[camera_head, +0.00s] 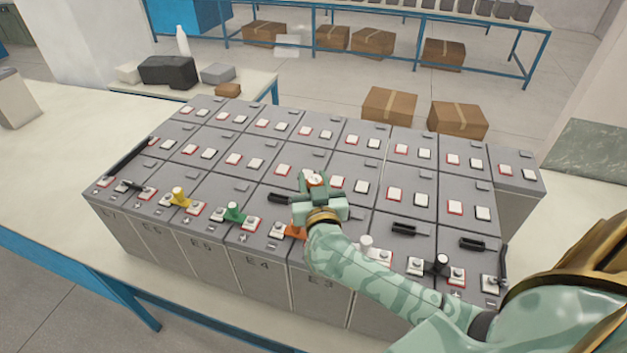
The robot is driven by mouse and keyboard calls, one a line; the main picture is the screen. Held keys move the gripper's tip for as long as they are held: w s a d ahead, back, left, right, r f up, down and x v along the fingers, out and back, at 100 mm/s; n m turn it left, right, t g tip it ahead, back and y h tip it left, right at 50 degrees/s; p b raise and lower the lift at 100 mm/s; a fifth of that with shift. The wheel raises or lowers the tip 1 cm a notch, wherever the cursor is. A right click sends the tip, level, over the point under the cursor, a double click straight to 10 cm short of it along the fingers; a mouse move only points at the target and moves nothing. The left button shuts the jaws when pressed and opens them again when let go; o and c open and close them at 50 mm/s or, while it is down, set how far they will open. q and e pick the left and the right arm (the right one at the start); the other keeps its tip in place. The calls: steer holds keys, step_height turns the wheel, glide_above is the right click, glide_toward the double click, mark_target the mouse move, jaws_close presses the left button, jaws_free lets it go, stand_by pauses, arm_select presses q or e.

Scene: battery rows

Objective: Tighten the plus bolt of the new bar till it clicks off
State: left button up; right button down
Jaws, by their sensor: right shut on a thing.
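My right gripper (318,205) is over the front rows of the battery block, near the middle. An orange piece (295,231) shows just below and left of the hand. Short black bars lie on the cells, one left of the hand (280,198), others to its right (403,229) and (472,243). I cannot tell which bar is new. My left gripper is not in view.
Grey battery cells (259,267) stand in rows on a pale bench (52,205). Yellow (180,196), green (233,213), white (366,243) and black (441,262) upright pieces stick up along the front. Long black bars lie at the left (130,158) and right (503,265) ends.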

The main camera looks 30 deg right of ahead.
steer(key=shift+f, duration=0.1)
steer(key=shift+s+f, duration=0.1)
steer(key=shift+f, duration=0.3)
stand_by(2.1)
steer(key=shift+r, duration=2.75)
